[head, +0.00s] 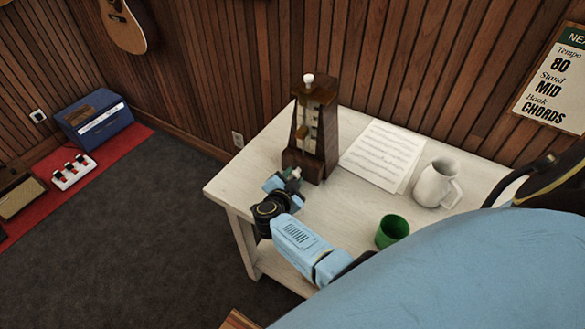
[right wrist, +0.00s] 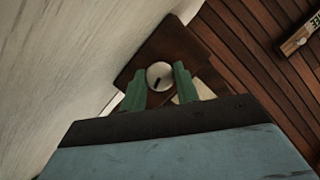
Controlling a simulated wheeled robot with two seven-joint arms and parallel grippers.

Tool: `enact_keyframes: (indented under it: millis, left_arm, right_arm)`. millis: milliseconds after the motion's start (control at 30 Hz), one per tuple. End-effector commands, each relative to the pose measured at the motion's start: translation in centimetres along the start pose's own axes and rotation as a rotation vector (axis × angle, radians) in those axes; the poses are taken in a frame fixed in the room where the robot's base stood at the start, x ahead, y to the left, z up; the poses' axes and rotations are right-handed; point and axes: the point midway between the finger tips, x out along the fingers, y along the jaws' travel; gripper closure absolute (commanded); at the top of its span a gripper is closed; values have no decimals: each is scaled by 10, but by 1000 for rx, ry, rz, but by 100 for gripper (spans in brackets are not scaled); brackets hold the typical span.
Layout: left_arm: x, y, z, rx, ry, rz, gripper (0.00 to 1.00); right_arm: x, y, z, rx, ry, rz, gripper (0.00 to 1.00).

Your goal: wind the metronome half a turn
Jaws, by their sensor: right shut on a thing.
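The metronome (head: 312,135) is a dark wooden, tapered case standing upright on the white table, with a pale knob on top and a light scale on its front. It also shows in the right wrist view (right wrist: 185,48). My right gripper (head: 287,180) is low beside the metronome's near left side. The fingers hide the key in the head view. My left gripper is not in view.
On the white table (head: 240,187) are sheet music (head: 383,152), a white jug (head: 437,184) and a green cup (head: 392,231), all right of the metronome. A wooden wall stands close behind. A blue amplifier (head: 95,122) and pedals (head: 73,172) sit on a red mat at left.

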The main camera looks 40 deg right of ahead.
Motion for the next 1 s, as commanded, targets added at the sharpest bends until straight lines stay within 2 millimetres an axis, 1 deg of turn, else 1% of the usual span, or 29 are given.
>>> enact_keyframes:
  millis: [100,133,267,533,667,767,1000]
  left_arm:
    - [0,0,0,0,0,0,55]
    - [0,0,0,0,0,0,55]
    - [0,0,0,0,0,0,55]
    - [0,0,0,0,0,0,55]
    - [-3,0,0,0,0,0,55]
    - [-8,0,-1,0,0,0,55]
    - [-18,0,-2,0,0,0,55]
  right_arm:
    - [-1,1,2,-1,-4,3,92]
    - [-1,1,2,-1,-4,3,66]
    - [-1,1,1,-1,-3,2,48]
    - [-1,0,0,-1,-1,1,48]
    - [-10,0,1,-1,-3,1,48]
    - [-26,0,0,0,-4,3,48]
    - [-81,1,1,0,-5,4,48]
